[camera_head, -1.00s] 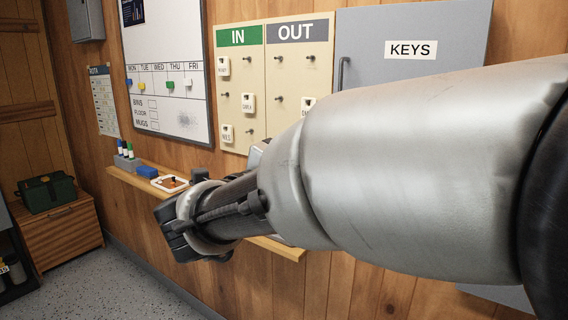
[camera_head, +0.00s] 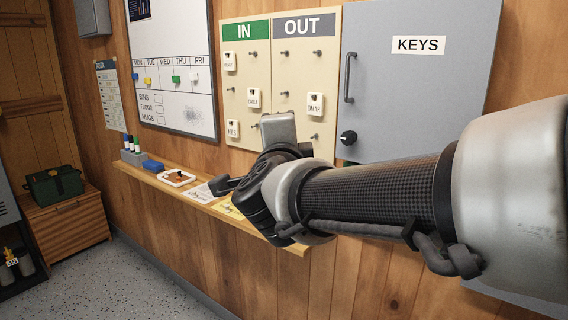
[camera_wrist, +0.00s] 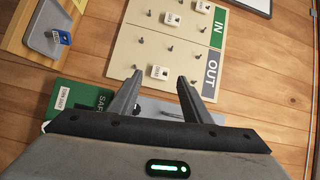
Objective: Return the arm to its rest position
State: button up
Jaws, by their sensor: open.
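In the head view my arm reaches in from the right, its wrist in front of the ledge and the lower part of the IN/OUT board (camera_head: 270,90). The hand is partly hidden behind my wrist. In the wrist view my gripper (camera_wrist: 160,78) has its two fingers spread apart, with nothing between the tips. The IN/OUT board (camera_wrist: 185,40) appears rotated beyond the fingertips, with tags hanging on hooks. I see no contact between the fingers and the board.
The grey KEYS cabinet (camera_head: 415,75) is on the wall beside the board. The wooden ledge (camera_head: 135,174) carries markers, a blue block (camera_head: 152,165), a white-rimmed tray (camera_head: 163,181) and papers. A whiteboard (camera_head: 180,60) hangs left. Open floor (camera_head: 110,285) lies lower left.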

jog(key=s+d+f+n+g, duration=0.65)
jog(key=s+f+n, duration=0.3)
jog(key=s, duration=0.25)
jog(key=s+d+f+n+g, duration=0.6)
jog(key=s+d+f+n, duration=0.15)
jog(key=s+f, duration=0.4)
notch_tip(320, 180, up, 24)
jog(key=p, duration=2.3)
jog(key=shift+s+a+f+y, duration=0.15)
jog(key=shift+a+y, duration=0.05)
jog(key=shift+y, duration=0.1)
